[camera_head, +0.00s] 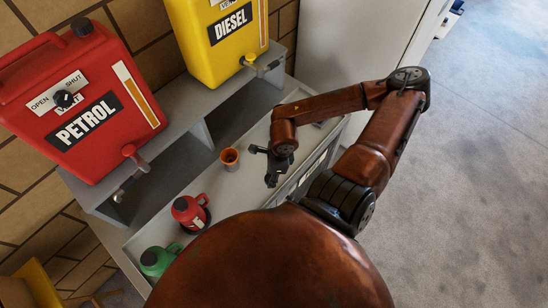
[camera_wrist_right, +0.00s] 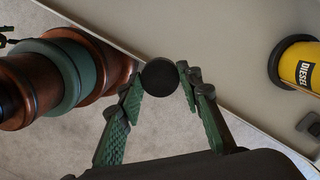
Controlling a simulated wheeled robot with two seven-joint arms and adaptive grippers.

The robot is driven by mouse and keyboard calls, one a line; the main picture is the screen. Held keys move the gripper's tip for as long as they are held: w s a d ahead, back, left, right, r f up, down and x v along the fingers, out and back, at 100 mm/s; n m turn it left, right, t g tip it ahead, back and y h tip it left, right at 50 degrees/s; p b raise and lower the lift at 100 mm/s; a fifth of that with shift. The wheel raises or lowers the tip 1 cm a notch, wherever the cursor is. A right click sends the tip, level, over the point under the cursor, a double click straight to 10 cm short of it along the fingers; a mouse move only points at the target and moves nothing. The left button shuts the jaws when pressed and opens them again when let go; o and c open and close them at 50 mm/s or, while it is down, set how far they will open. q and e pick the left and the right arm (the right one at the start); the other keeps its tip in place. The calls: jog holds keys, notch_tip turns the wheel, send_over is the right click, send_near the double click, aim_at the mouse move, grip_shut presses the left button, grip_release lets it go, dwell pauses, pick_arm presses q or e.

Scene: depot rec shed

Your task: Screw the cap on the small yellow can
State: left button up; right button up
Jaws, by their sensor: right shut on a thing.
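My right gripper (camera_head: 264,166) is over the grey bench near its front edge. In the right wrist view its fingertips are shut on a round black cap (camera_wrist_right: 159,76). The small yellow can (camera_wrist_right: 300,66) with a DIESEL label shows at the right edge of that view, partly cut off, with a black ring at its side. The held cap is clearly apart from this can. I cannot make out the small yellow can in the head view, where my right arm covers part of the bench. My left gripper is not in view.
An orange cup (camera_head: 229,158), a small red can (camera_head: 187,211) and a small green can (camera_head: 157,262) stand on the bench. A large red PETROL can (camera_head: 95,85) and a large yellow DIESEL can (camera_head: 210,55) stand on the raised shelf (camera_head: 192,110), their taps projecting forward.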

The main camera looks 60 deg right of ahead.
jog(key=w+a+f+n+g, duration=0.1)
jog(key=w+a+n, duration=0.3)
jog(key=n, duration=0.5)
jog(key=w+a+f+n+g, duration=0.1)
jog(key=w+a+n, duration=0.3)
jog(key=n, duration=0.5)
jog(key=w+a+f+n+g+h+b, duration=0.1)
jog(key=w+a+n, duration=0.3)
jog(key=a+n, duration=0.3)
jog(key=shift+w+a+f+n, duration=0.3)
jog(key=shift+f+n, duration=0.05)
jog(key=shift+n, duration=1.25)
